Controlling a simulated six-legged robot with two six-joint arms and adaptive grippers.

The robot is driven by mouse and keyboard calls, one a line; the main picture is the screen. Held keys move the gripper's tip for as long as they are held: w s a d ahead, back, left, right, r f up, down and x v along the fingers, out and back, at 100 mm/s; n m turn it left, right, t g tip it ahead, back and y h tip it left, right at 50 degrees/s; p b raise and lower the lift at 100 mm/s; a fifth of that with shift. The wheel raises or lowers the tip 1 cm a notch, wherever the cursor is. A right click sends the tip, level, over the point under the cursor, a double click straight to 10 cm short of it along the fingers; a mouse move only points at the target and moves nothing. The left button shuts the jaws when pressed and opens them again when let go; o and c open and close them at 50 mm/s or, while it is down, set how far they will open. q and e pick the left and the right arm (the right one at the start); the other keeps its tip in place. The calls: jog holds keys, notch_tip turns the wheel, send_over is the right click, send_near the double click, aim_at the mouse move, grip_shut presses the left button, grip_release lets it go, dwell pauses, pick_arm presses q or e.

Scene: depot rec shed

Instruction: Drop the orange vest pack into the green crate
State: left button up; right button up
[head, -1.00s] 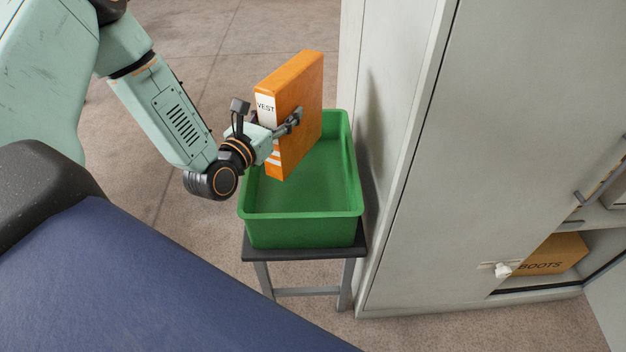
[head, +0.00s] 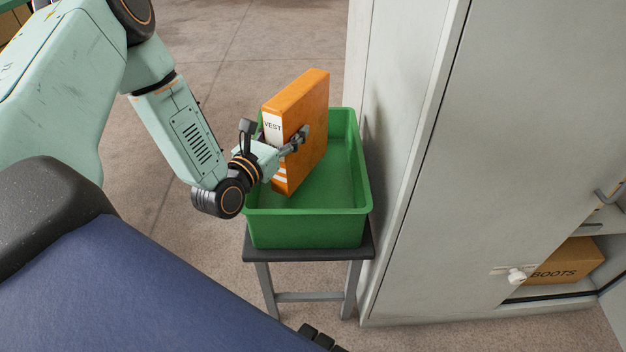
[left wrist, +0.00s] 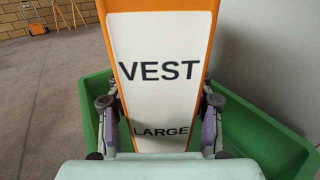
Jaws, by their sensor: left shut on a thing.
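The orange vest pack (head: 310,108) is a boxy pack with a white label on its narrow side. My left gripper (head: 297,140) is shut on it and holds it roughly upright over the green crate (head: 308,228). The pack's lower end shows against the crate's inside, apparently below the rim level; a gap to the floor cannot be judged. In the left wrist view the fingers clasp both sides of the pack (left wrist: 163,25), whose label reads VEST LARGE. The crate wall (left wrist: 262,135) shows behind it. My right gripper is not in view.
The crate stands on a small dark-topped stool (head: 310,254). A tall grey cabinet (head: 430,190) is close on the right. A BOOTS box (head: 562,262) sits on its low shelf. Open floor (head: 290,35) lies behind the crate.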

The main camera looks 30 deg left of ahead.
pick_arm(q)
jog(key=o, duration=1.1)
jog(key=shift+s+r, duration=0.1)
jog(key=shift+r, duration=0.1)
jog(key=o, duration=0.3)
jog(key=shift+f, duration=0.1)
jog(key=shift+s, duration=6)
jog(key=shift+w, duration=0.1)
jog(key=shift+w, duration=5.45)
